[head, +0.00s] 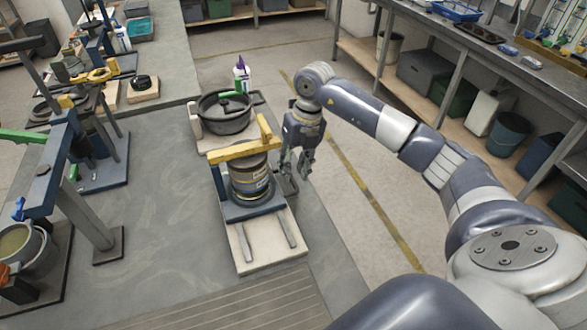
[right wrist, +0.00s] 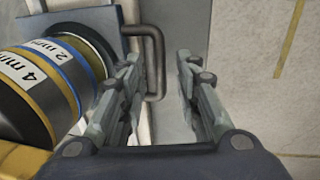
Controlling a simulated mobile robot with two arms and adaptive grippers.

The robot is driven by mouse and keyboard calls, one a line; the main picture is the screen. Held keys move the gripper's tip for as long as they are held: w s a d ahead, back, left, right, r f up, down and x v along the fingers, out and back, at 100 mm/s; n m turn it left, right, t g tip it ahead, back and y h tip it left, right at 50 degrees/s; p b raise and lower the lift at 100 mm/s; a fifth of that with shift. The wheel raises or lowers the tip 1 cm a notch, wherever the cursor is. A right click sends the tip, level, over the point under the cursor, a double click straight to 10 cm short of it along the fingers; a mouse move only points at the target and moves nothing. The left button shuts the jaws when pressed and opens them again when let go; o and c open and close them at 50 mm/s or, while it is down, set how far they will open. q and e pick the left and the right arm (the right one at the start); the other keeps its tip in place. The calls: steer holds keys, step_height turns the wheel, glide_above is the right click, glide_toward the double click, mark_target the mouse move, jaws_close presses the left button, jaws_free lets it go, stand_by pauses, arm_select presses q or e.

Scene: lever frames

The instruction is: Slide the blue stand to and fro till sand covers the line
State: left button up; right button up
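The blue stand (head: 240,209) sits on two metal rails on a pale board (head: 243,255) in the head view. It carries a stack of sieves (head: 250,178) under a yellow crossbar (head: 245,150). The right wrist view shows the stand's blue plate (right wrist: 112,14), the sieves (right wrist: 45,85) labelled 4 mm and 2 mm, and a grey loop handle (right wrist: 157,38) on the stand's side. My right gripper (head: 299,172) is beside that handle. Its fingers (right wrist: 158,66) are open, with the handle's bar between them and a gap to the right. I see no sand or line inside the sieves. My left gripper is out of view.
A black pan (head: 224,122) stands behind the stand, with a white bottle with a purple cap (head: 242,75) beyond. Lever frames (head: 60,170) and a bucket (head: 18,245) stand at left. Bench space between them and the stand is clear. Shelves (head: 465,110) line the right.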

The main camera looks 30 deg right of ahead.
steer(key=shift+a+f, duration=0.15)
steer(key=shift+f, duration=0.6)
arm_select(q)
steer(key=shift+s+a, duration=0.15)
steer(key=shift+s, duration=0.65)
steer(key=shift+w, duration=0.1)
